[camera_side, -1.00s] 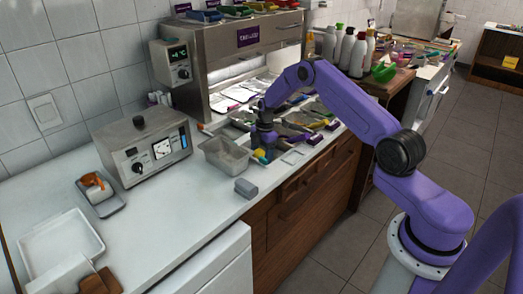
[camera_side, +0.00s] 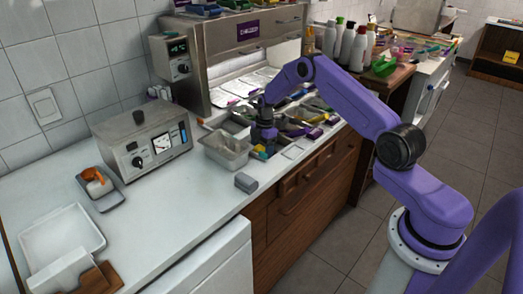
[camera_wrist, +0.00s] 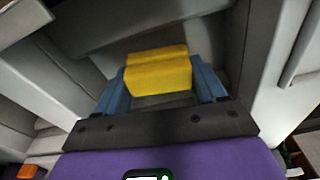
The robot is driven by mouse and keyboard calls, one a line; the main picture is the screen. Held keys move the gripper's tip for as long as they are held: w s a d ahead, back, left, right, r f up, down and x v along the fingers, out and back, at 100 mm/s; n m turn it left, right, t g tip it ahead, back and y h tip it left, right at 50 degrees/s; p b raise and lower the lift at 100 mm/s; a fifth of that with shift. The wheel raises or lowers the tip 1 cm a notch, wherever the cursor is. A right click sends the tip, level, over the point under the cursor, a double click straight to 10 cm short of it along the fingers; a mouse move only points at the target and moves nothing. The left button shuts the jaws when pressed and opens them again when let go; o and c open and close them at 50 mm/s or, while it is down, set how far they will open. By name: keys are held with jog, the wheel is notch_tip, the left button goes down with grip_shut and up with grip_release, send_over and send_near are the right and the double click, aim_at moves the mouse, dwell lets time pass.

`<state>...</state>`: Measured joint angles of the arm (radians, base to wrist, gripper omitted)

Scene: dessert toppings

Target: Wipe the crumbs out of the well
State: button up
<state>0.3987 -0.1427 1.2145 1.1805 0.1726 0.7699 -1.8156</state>
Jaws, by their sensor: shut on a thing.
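My gripper (camera_side: 263,147) reaches down at the counter's metal wells, beside a grey metal pan. In the wrist view my gripper (camera_wrist: 160,85) has its two blue fingers on either side of a yellow block (camera_wrist: 158,72), which looks like a sponge, and is shut on it. The yellow block also shows small at the fingertips in the side view (camera_side: 259,149). Grey walls of a well (camera_wrist: 215,35) surround the block in the wrist view. I cannot make out crumbs, and I cannot tell whether the block touches the well's floor.
The grey metal pan (camera_side: 227,150) stands just left of my gripper. A small grey block (camera_side: 246,183) lies near the counter's front edge. A control box (camera_side: 143,142) stands at the wall. Several bottles (camera_side: 347,46) stand behind my arm.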

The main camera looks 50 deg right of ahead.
jog(key=shift+f, duration=0.45)
jog(key=shift+w+a+r, duration=0.1)
jog(key=shift+w+a, duration=0.15)
jog(key=shift+w, duration=0.3)
jog(key=shift+w+a, duration=0.2)
jog(key=shift+w, duration=0.35)
jog(key=shift+s+f, duration=0.2)
jog(key=shift+s, duration=2)
jog(key=shift+w, duration=0.1)
jog(key=shift+w+r, duration=0.1)
jog(key=shift+w, duration=1.85)
jog(key=shift+s+d+r, duration=0.1)
jog(key=shift+s+d, duration=0.2)
jog(key=shift+s, duration=0.35)
jog(key=shift+s+d, duration=0.3)
jog(key=shift+s, duration=0.4)
jog(key=shift+s+d+r, duration=0.1)
jog(key=shift+s+d, duration=0.2)
jog(key=shift+s, duration=0.35)
jog(key=shift+w+f, duration=0.15)
jog(key=shift+w, duration=0.9)
jog(key=shift+w+f, duration=0.1)
jog(key=shift+w, duration=0.95)
